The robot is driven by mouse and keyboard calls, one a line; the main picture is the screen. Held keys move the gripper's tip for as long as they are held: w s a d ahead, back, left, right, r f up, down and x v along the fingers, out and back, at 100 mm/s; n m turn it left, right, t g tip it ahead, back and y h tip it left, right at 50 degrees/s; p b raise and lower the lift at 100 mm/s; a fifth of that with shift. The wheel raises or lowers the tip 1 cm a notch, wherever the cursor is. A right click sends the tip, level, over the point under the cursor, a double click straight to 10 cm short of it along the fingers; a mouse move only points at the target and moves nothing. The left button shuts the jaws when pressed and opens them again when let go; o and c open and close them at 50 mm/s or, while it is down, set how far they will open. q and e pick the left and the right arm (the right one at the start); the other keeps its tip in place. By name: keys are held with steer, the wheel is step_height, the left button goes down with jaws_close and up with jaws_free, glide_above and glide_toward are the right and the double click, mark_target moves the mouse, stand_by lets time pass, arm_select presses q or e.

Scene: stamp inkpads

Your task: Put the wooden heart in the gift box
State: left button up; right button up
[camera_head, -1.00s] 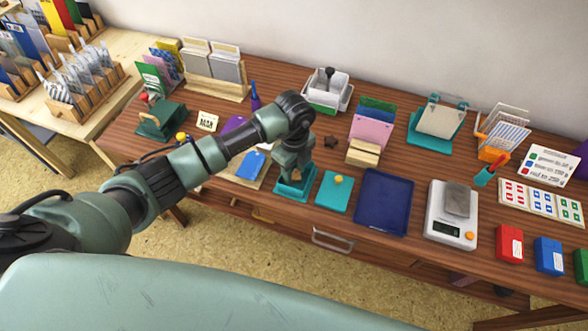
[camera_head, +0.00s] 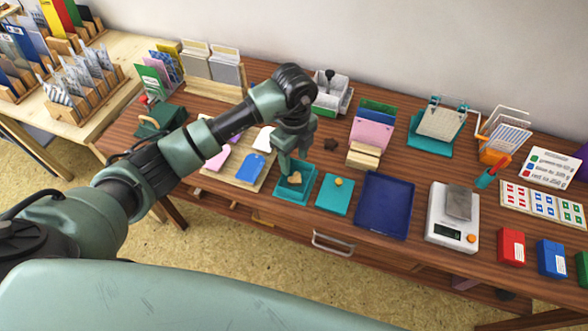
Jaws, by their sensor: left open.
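The wooden heart (camera_head: 295,179) is a small tan piece and shows inside the open teal gift box (camera_head: 283,192) at the middle of the desk. My left gripper (camera_head: 292,164) points down just above the box, with its fingers apart. The heart shows just below the fingertips and looks free of them. A teal lid (camera_head: 335,202) with a yellow knob lies flat to the right of the box. My right gripper is not in view.
A dark blue tray (camera_head: 384,206) and a white scale (camera_head: 439,232) stand right of the lid. A wooden board (camera_head: 218,181) with coloured tags lies left of the box. Card holders line the back. The desk's front edge is close to the box.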

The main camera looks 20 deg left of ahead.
arm_select(q)
step_height(320, 180, up, 5)
steer(key=shift+r, duration=0.1)
stand_by(0.6)
